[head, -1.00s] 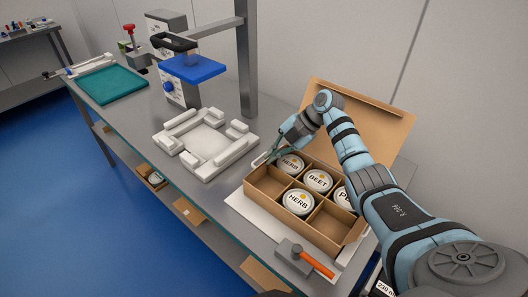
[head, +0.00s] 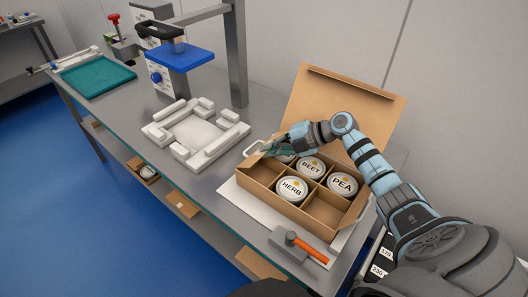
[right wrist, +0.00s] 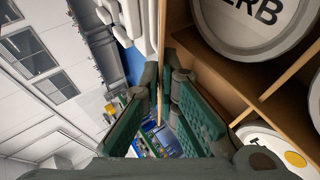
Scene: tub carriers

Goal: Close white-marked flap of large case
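The large case is a brown cardboard box (head: 325,222) with compartments holding white round tubs. Its lid (head: 345,105) stands open at the back. My right gripper (head: 280,146) is at the case's back left corner, partly covering one tub. In the right wrist view its green-padded fingers (right wrist: 168,85) stand a little apart, with a thin cardboard edge (right wrist: 162,55) running between them. Whether they touch it is unclear. A pale outline (head: 252,148) shows beside that corner; I cannot tell whether it is the white mark of the flap. My left gripper is out of view.
A white fixture (head: 181,147) lies left of the case. A blue-topped press (head: 178,58) and a teal tray (head: 97,79) stand farther left. Tubs marked BEET (head: 311,168), PEA (head: 342,183) and HERB (head: 291,189) fill compartments.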

